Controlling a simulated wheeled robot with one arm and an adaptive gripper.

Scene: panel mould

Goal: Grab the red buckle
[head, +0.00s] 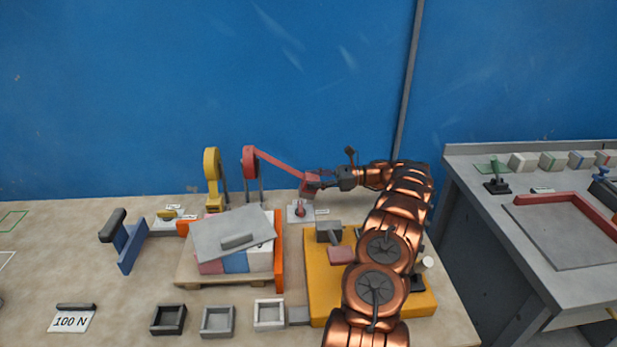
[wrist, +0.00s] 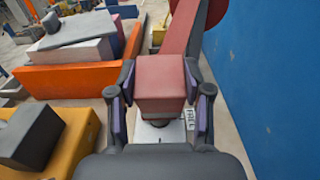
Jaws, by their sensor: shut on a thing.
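The red buckle (head: 309,186) is a block at the end of a red strap (head: 278,165) that slopes down from a post at the back. My gripper (head: 322,183) comes in from the right and is shut on the red buckle. In the wrist view the red buckle (wrist: 160,82) sits between the two fingers of my gripper (wrist: 160,100), with the strap running away behind it. The exact finger contact is partly hidden by the finger pads.
A yellow strap (head: 211,178) hangs on a post to the left. An orange-sided rack (head: 279,258) holds blocks under a grey plate (head: 232,233). A yellow base (head: 325,287) lies under my arm. Small open boxes (head: 217,321) line the front. A blue wall (head: 200,80) stands behind.

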